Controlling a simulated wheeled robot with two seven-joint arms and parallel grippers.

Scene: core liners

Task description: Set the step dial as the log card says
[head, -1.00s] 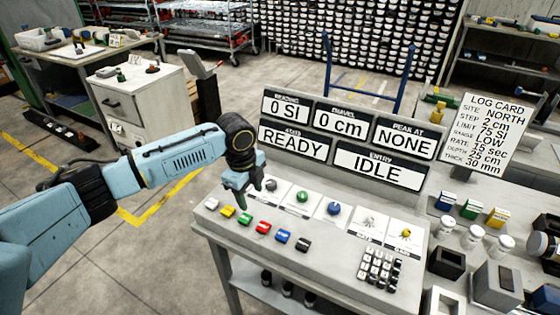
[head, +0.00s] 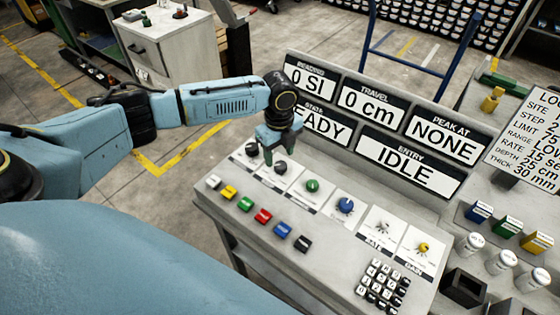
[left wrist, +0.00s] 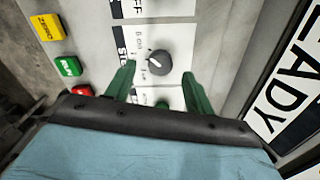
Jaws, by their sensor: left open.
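The step dial (head: 280,167) is a dark round knob with a pale pointer on a white card, second from the left in the console's row. In the left wrist view the dial (left wrist: 158,63) shows beside a partly hidden black label. My left gripper (head: 279,155) is open with its green fingers down at the dial. The left wrist view shows the gripper's fingers (left wrist: 158,75) on either side of the knob, apart from it. The log card (head: 528,140) stands at the right, cut by the frame edge; its step line is only partly readable. My right gripper is not in view.
A green dial (head: 313,186) sits just right of the step dial, then a blue dial (head: 346,205). Colored buttons (head: 263,216) line the console's front. A display panel (head: 400,160) reading IDLE rises behind. A keypad (head: 382,282) is at the right.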

